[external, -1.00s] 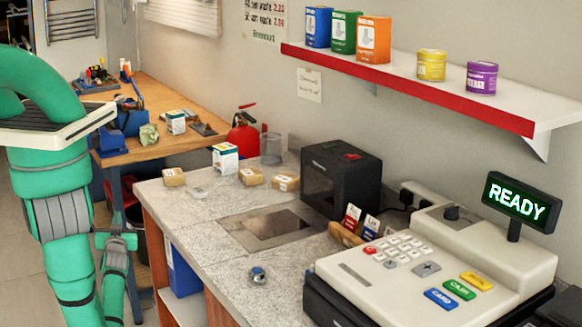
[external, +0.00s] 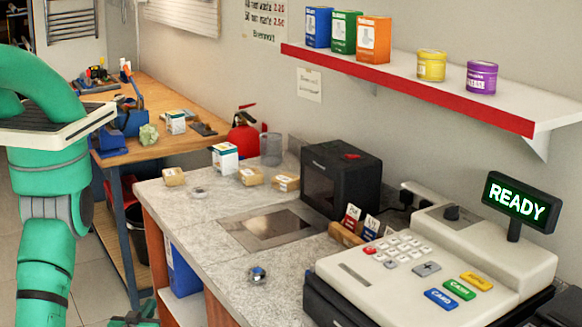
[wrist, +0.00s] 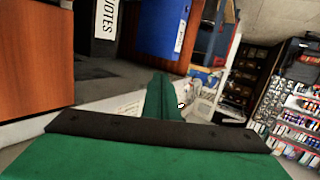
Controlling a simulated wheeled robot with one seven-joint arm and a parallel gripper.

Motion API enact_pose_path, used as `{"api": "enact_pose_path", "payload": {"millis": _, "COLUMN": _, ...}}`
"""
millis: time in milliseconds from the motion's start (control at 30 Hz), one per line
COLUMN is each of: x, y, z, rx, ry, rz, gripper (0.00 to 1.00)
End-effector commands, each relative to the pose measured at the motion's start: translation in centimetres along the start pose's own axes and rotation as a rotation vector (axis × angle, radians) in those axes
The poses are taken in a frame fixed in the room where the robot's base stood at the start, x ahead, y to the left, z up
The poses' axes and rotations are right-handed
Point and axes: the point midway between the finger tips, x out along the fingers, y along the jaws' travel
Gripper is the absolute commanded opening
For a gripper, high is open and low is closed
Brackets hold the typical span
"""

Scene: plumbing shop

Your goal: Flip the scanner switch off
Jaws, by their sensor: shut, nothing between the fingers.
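A black box-shaped unit (external: 341,180) stands on the counter against the wall, with a small red switch (external: 351,156) on its top. I cannot tell which way the switch is set. A flat glass scanner plate (external: 268,227) lies in the countertop in front of the box. My gripper (external: 136,318) is low at the bottom edge of the external view, left of the counter and well away from the switch, partly cut off. In the wrist view its green fingers (wrist: 163,98) are together and empty. The switch does not show in the wrist view.
A cash register (external: 430,262) with a lit READY display (external: 516,202) stands at the right. Small boxes (external: 225,158) and a round metal piece (external: 257,274) sit on the counter. A shelf (external: 420,90) overhangs the back. A blue binder (wrist: 163,27) is under the counter.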

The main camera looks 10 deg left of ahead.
Motion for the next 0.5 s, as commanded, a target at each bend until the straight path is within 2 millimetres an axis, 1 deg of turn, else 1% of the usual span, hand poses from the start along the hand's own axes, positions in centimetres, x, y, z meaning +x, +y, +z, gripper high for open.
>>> {"api": "enact_pose_path", "payload": {"millis": 33, "x": -2.1, "y": 0.2, "z": -0.1, "rx": 0.005, "ry": -0.019, "rz": 0.023, "gripper": 0.0}}
{"api": "enact_pose_path", "payload": {"millis": 200, "x": -7.3, "y": 0.0, "z": -1.4, "rx": 0.03, "ry": -0.058, "rz": 0.087, "gripper": 0.0}}
{"api": "enact_pose_path", "payload": {"millis": 333, "x": -10.2, "y": -0.4, "z": -2.7, "rx": 0.053, "ry": -0.082, "rz": 0.129, "gripper": 0.0}}
{"api": "enact_pose_path", "payload": {"millis": 400, "x": -11.2, "y": -0.6, "z": -3.4, "rx": 0.063, "ry": -0.089, "rz": 0.147, "gripper": 0.0}}
{"api": "enact_pose_path", "payload": {"millis": 500, "x": -12.1, "y": -0.9, "z": -4.0, "rx": 0.073, "ry": -0.096, "rz": 0.163, "gripper": 0.0}}
